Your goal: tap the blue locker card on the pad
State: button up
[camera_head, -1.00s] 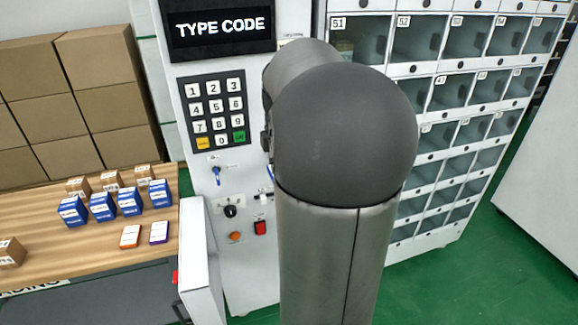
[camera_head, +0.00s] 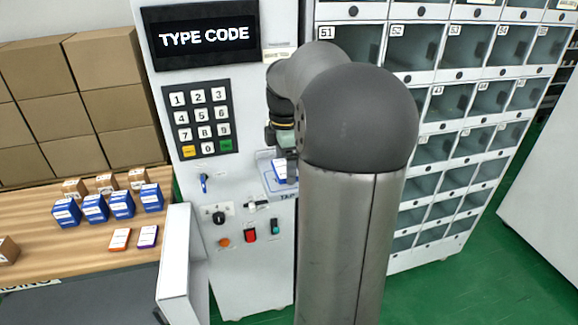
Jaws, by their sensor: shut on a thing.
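The blue locker card (camera_head: 280,171), showing as a small blue and white piece, is below my gripper (camera_head: 284,152), which is shut on it. My arm hides part of the card and most of the fingers. The light grey pad (camera_head: 271,188) sticks out from the machine's front, with lettering that starts with "TAP" on its edge. The card overlaps the pad in the picture; I cannot tell whether they touch. The screen (camera_head: 204,37) reads "TYPE CODE".
A keypad (camera_head: 198,117) is left of my gripper. A blue key (camera_head: 204,182), a black knob (camera_head: 218,217) and red (camera_head: 250,235) and orange buttons sit lower. A wooden table (camera_head: 85,239) with small boxes is left.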

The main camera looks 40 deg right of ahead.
aim_at(282, 159)
jog(key=w, duration=0.1)
jog(key=w+d, duration=0.1)
jog(key=w, duration=0.1)
jog(key=shift+d+f, duration=0.2)
jog(key=shift+f, duration=0.15)
jog(key=shift+w+d+f, duration=0.15)
jog(key=shift+w+f, duration=0.05)
jog(key=shift+f, duration=0.7)
jog(key=shift+f+b, duration=0.6)
jog(key=shift+f, duration=0.2)
jog(key=shift+r, duration=0.15)
notch_tip(282, 159, up, 4)
jog(key=p, duration=0.3)
jog(key=shift+p, duration=0.35)
jog(key=shift+s+a+f+b, duration=0.1)
jog(key=shift+s+a+b, duration=0.2)
jog(key=shift+s, duration=0.35)
jog(key=shift+s+a+f+b, duration=0.1)
jog(key=shift+s+a+b, duration=0.2)
jog(key=shift+s, duration=0.3)
jog(key=s+a+b, duration=0.1)
jog(key=s+a, duration=0.2)
jog(key=s, duration=0.3)
jog(key=shift+s+b, duration=0.3)
jog(key=shift+s, duration=0.05)
